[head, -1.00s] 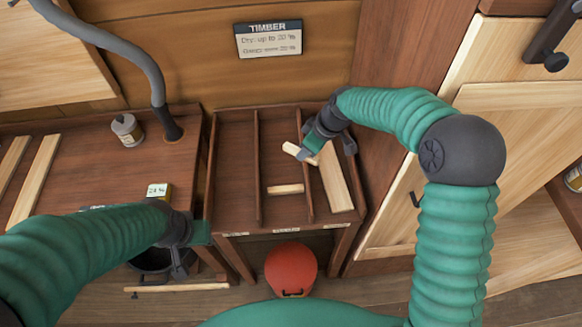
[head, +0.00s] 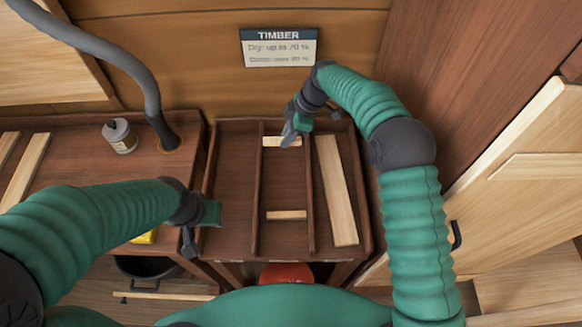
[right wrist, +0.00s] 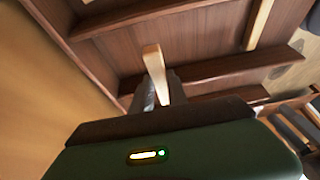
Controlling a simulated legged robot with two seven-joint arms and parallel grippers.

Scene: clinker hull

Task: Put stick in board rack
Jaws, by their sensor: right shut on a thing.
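The board rack (head: 232,190) is a dark wooden tray split by dividers into three long compartments. My right gripper (head: 291,133) is shut on a short pale stick (head: 282,142), at the back of the middle compartment. The stick lies crosswise in the picture; I cannot tell whether it touches the rack floor. In the right wrist view the stick (right wrist: 154,65) sticks out beyond the fingers (right wrist: 158,96). Another short stick (head: 286,215) lies crosswise nearer the front of the middle compartment. My left gripper (head: 211,213) is at the rack's left edge, its jaw opening unclear.
A long pale board (head: 337,190) lies in the right compartment. The left compartment is empty. A bench on the left bears a can (head: 119,136), a grey hose (head: 155,95) and long pale strips (head: 24,170). A TIMBER sign (head: 278,47) hangs behind. A red thing (head: 287,273) shows below the rack.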

